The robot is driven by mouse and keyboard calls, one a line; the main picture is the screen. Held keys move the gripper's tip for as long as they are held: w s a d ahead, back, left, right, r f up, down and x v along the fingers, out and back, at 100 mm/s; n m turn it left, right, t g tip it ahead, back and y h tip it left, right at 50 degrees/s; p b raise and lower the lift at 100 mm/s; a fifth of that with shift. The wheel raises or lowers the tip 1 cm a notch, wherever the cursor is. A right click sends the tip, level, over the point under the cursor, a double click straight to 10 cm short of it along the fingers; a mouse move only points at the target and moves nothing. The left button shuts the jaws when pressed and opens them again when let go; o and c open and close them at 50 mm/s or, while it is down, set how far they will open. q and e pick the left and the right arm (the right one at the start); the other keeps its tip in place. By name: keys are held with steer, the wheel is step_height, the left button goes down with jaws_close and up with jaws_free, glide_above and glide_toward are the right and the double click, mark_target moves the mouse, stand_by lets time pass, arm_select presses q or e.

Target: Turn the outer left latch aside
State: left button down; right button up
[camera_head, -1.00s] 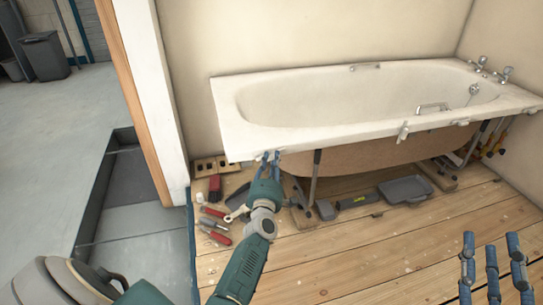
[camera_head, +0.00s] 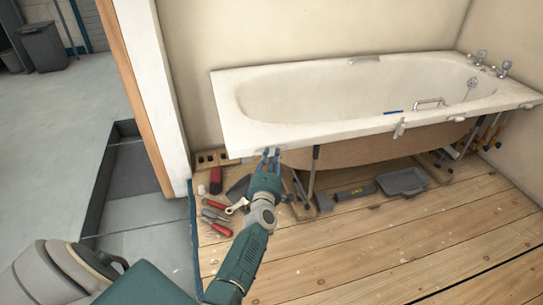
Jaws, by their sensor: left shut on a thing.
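The white bathtub (camera_head: 300,134) has its front rim running across the view. My left gripper (camera_head: 271,156) is at the underside of the rim near its left end, its blue fingers pointing up. It is shut on the outer left latch, which the fingers mostly hide, so I cannot tell how far the latch is turned. A second pale latch (camera_head: 400,130) hangs from the rim further right, clear of the gripper. My right gripper is out of view.
Tools, including a red-handled one (camera_head: 218,229), lie on the boards left of my arm. A grey tray (camera_head: 402,182) and a hammer-like tool (camera_head: 355,194) lie below the tub. A small blue strip (camera_head: 393,112) shows at the rim. The front floorboards (camera_head: 400,250) are clear.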

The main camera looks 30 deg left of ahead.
arm_select(q)
steer(key=shift+d+f, duration=0.15)
steer(key=shift+d, duration=0.05)
steer(key=c, duration=1.5)
jaws_free()
steer(key=shift+c, duration=0.2)
steer(key=v, duration=0.7)
steer(key=shift+s, duration=0.2)
steer(key=shift+d, duration=0.1)
